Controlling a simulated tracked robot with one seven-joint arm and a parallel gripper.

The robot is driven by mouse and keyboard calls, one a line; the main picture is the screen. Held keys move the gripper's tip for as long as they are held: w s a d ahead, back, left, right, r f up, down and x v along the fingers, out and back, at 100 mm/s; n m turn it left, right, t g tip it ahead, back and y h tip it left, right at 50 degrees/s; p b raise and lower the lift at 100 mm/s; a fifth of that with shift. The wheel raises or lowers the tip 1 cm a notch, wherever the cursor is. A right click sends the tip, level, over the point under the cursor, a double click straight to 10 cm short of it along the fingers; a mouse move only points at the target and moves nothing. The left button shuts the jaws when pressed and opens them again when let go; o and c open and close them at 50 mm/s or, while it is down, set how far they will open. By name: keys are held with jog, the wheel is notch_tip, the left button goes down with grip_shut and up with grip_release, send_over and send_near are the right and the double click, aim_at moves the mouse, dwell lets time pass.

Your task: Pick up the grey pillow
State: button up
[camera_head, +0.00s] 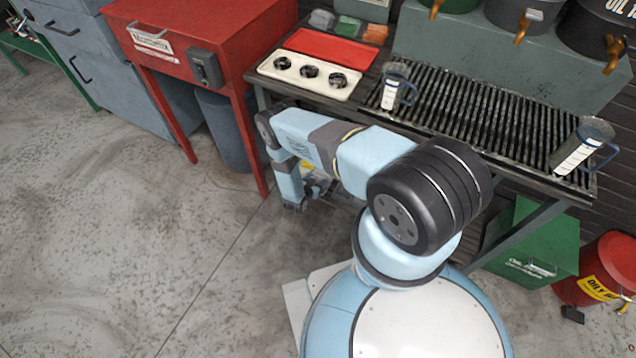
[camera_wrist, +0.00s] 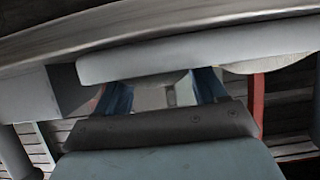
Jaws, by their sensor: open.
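I cannot pick out a grey pillow for certain. In the head view a small grey soft-looking pad (camera_head: 321,18) lies at the back of the workbench, beside a green one and an orange one. In the wrist view a smooth light-grey slab (camera_wrist: 200,52) with a rounded edge crosses above the fingers; I cannot tell what it is. My gripper (camera_wrist: 162,84) is open, with its two blue fingers apart and nothing visibly held. Its fingertips are partly hidden by the slab. In the head view my arm's end hangs down at the front left of the bench, well away from the pads.
A red cabinet (camera_head: 190,50) and grey bin (camera_head: 226,130) stand left. The left floor is clear.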

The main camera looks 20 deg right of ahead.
jog(key=shift+w+d+f, duration=0.15)
jog(key=shift+w+d, duration=0.05)
jog(key=shift+c, duration=0.2)
jog(key=c, duration=0.6)
